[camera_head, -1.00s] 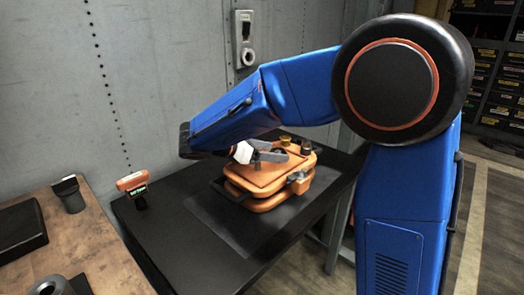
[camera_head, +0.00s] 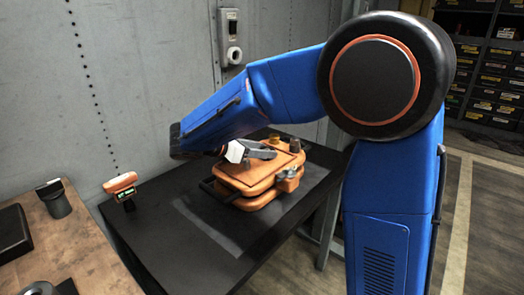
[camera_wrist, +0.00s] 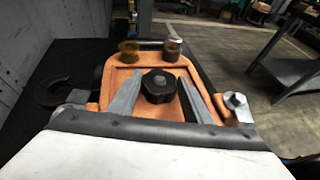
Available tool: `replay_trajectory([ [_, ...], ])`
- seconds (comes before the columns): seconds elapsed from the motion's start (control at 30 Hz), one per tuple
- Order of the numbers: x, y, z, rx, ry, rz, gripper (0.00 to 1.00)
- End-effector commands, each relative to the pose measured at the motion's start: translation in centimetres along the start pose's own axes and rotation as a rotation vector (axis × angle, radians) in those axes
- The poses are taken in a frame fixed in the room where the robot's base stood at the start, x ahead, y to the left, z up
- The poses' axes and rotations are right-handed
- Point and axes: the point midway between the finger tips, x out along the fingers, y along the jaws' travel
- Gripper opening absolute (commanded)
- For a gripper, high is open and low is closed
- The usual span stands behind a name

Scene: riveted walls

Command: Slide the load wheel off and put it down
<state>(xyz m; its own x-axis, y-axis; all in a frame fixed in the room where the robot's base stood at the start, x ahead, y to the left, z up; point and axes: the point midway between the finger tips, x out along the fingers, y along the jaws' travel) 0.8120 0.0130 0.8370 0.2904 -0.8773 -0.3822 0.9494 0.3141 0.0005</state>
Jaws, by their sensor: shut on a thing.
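The load wheel, a dark, faceted round piece (camera_wrist: 158,86), is between the two grey fingers of my gripper (camera_wrist: 160,82) in the wrist view. My gripper is shut on it. An orange case (camera_head: 252,182) with rounded corners stands on the black table, and the wheel is over its recessed top. Whether the wheel touches the case cannot be told. In the head view my gripper (camera_head: 262,151) is low over the case top, and the wheel is hard to make out there.
A brass knob (camera_wrist: 130,50) and a dark-based knob (camera_wrist: 172,46) stand at the case's far edge. A metal fitting (camera_wrist: 237,104) is at its side. A dark open ring (camera_wrist: 53,90) lies left. An orange-topped gauge (camera_head: 121,187) stands on the table (camera_head: 150,235), whose front is clear.

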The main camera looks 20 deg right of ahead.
Motion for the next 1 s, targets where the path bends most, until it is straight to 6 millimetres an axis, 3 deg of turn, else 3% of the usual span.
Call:
replay_trajectory([
  [1.0,-1.4,0.0,3.5,0.001,0.000,0.001,0.00],
])
